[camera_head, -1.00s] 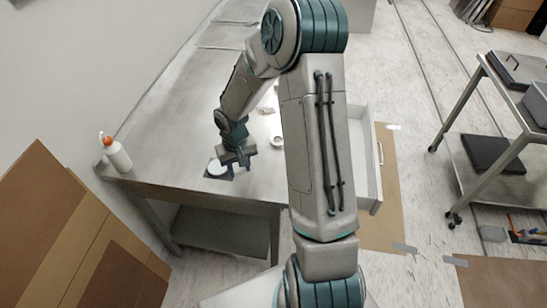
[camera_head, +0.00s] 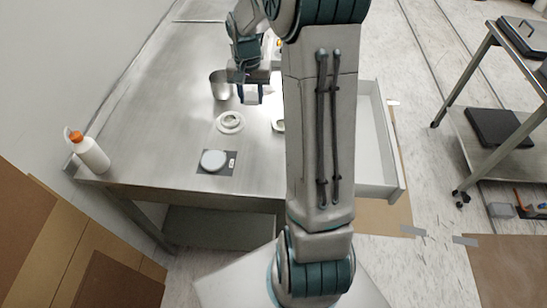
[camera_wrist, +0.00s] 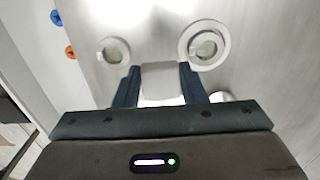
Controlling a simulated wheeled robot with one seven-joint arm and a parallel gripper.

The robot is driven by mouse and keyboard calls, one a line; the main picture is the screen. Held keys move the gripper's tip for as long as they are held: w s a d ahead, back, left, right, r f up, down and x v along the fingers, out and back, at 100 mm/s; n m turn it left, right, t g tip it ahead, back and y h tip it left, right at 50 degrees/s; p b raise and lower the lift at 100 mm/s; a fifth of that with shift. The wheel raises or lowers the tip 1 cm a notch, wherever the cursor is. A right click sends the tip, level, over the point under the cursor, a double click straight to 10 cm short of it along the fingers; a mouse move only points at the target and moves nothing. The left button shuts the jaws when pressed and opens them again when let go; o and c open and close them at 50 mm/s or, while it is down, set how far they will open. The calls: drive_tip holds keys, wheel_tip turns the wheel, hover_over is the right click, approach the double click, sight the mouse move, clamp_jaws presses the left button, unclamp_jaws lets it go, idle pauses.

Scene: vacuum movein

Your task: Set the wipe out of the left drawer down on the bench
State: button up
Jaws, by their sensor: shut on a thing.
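A pale grey-white thing, which looks like the folded wipe (camera_wrist: 162,80), sits between the two dark fingers of my gripper (camera_wrist: 160,88) in the wrist view. My gripper (camera_head: 250,97) is shut on it. In the head view it hangs over the far part of the metal bench (camera_head: 150,110), beside a metal cup; the wipe is too small there to tell clearly. The open drawer (camera_head: 395,165) sticks out at the bench's right side, partly hidden by my arm. Its visible inside looks empty.
A white disc (camera_head: 213,160) lies on a dark mat (camera_head: 207,171) near the front edge. A ringed white dish (camera_head: 229,122) and the metal cup (camera_head: 220,86) stand behind it. A bottle with an orange cap (camera_head: 92,156) stands at left. The bench's left middle is clear.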

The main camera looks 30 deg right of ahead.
drive_tip(key=shift+s+d, duration=0.2)
drive_tip(key=shift+s, duration=0.05)
drive_tip(key=p, duration=0.2)
hover_over(273, 154)
wheel_tip(273, 154, down, 7)
drive_tip(key=shift+s+r, duration=0.1)
drive_tip(key=shift+r, duration=0.1)
drive_tip(key=shift+f, duration=2)
drive_tip(key=shift+f, duration=0.2)
drive_tip(key=o, duration=0.9)
drive_tip(key=shift+o, duration=0.2)
drive_tip(key=shift+r, duration=0.1)
